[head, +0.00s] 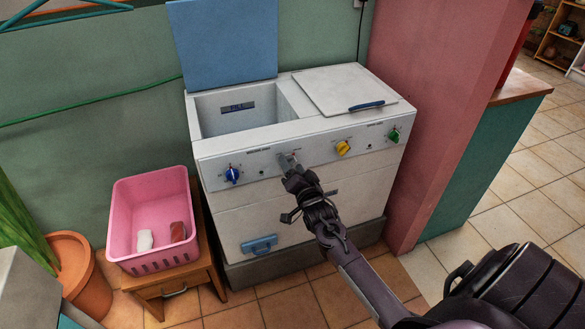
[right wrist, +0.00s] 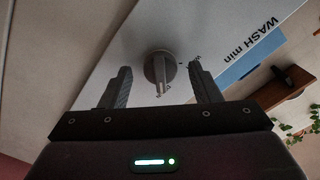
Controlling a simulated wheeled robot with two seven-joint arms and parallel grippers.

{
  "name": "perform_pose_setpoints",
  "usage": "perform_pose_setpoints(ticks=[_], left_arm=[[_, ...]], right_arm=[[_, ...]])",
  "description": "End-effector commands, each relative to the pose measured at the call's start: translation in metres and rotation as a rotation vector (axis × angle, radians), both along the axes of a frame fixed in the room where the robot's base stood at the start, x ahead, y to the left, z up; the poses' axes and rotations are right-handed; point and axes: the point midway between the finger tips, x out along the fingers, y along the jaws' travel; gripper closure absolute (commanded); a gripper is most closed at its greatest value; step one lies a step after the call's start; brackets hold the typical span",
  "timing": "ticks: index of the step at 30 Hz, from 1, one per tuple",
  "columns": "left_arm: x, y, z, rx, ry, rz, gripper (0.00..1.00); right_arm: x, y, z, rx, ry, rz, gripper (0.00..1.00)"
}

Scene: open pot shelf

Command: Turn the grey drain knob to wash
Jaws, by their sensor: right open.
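The grey drain knob (right wrist: 160,68) is on the front panel of the white twin-tub washer (head: 300,125). In the right wrist view it is a round disc with a raised grip bar. My right gripper (right wrist: 159,82) is open, with one finger on each side of the knob in the picture. Neither finger visibly touches it; how deep the fingers reach around it I cannot tell. In the head view my right gripper (head: 291,166) is at the panel and covers most of the knob. My left gripper is not in view.
A blue knob (head: 232,174), a yellow knob (head: 343,148) and a green knob (head: 393,136) share the panel. The blue lid (head: 222,40) stands open. A pink basket (head: 152,205) is on a wooden stool at left. A pink wall (head: 440,110) stands close at right.

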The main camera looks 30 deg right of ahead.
Motion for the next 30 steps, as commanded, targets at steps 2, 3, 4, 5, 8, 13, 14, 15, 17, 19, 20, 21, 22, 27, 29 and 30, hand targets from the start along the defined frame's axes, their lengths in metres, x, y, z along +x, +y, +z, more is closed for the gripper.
perform_pose_setpoints(ticks=[2,3,4,5,8,13,14,15,17,19,20,21,22,27,29,30], left_arm=[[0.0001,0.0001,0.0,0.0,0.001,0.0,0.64],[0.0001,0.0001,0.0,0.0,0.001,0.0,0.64],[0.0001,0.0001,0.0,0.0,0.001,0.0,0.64],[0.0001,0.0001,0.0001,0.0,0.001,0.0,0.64],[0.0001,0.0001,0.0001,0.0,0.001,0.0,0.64],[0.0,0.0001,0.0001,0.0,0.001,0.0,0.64],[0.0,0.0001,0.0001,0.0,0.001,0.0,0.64],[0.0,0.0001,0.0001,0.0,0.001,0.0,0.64],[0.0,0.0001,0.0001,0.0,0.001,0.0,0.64],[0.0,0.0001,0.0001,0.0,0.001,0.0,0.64],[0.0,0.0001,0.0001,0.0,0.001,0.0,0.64],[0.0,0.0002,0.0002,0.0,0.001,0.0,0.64],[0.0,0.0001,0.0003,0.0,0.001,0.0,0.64],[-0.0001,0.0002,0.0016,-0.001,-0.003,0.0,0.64],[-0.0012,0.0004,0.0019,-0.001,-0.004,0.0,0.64],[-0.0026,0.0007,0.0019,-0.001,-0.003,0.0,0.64]], right_arm=[[0.0021,-0.0004,-0.0003,0.0,0.001,0.001,0.43],[0.0024,-0.0004,-0.0002,0.0,0.001,0.001,0.43],[0.0024,-0.0004,-0.0001,0.0,0.001,0.001,0.43],[0.0023,-0.0003,-0.0001,0.0,0.001,0.001,0.43],[0.0021,-0.0003,-0.0002,0.0,0.001,0.001,0.43],[0.002,-0.0002,-0.0003,0.0,0.001,0.001,0.64],[0.002,-0.0002,-0.0003,0.0,0.001,0.001,0.68],[0.0019,-0.0002,-0.0004,0.0,0.001,0.001,0.73],[0.0019,-0.0002,-0.0004,0.0,0.001,0.001,0.81],[0.0019,-0.0002,-0.0004,0.0,0.001,0.001,0.88],[0.0019,-0.0002,-0.0004,0.0,0.001,0.001,0.88],[0.0018,-0.0002,-0.0004,-0.001,0.001,0.001,0.88],[0.0018,-0.0002,-0.0004,-0.003,0.001,0.001,0.88],[0.0018,-0.0001,0.0001,-0.032,0.008,0.001,0.88],[0.0019,0.0001,0.0004,-0.052,0.014,0.001,0.88],[0.0019,0.0001,0.0006,-0.071,0.018,0.001,0.88]])
